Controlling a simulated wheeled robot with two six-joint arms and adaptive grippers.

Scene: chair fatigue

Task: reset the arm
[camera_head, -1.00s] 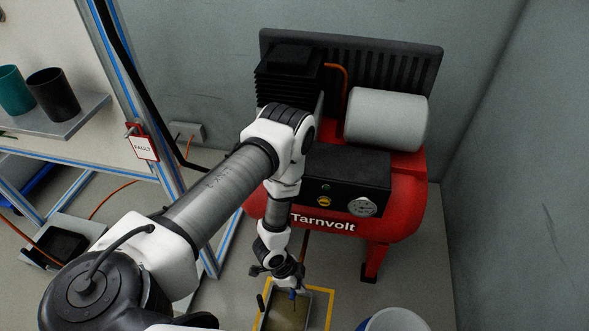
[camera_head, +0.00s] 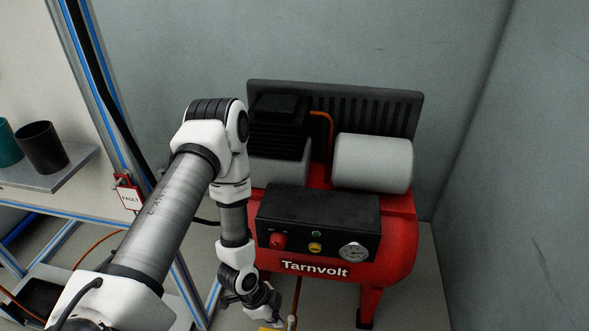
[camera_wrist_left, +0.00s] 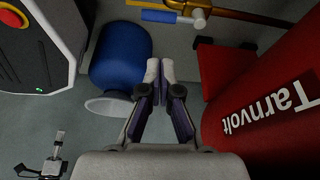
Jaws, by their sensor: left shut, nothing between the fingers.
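My left arm reaches down in front of the red Tarnvolt compressor (camera_head: 395,240) in the head view. My left gripper (camera_head: 285,321) is at the bottom edge there, partly cut off, beside the compressor's lower left. In the left wrist view the two fingers of my left gripper (camera_wrist_left: 160,72) are together with nothing between them. The compressor is also at the right of the wrist view (camera_wrist_left: 275,110). My right gripper is not in view.
A blue bucket (camera_wrist_left: 120,55) lies close left of the fingers in the wrist view. A metal frame with a FAULT tag (camera_head: 130,196) and a shelf with a dark cup (camera_head: 41,148) stand left of my arm. A grey wall (camera_head: 510,190) closes the right side.

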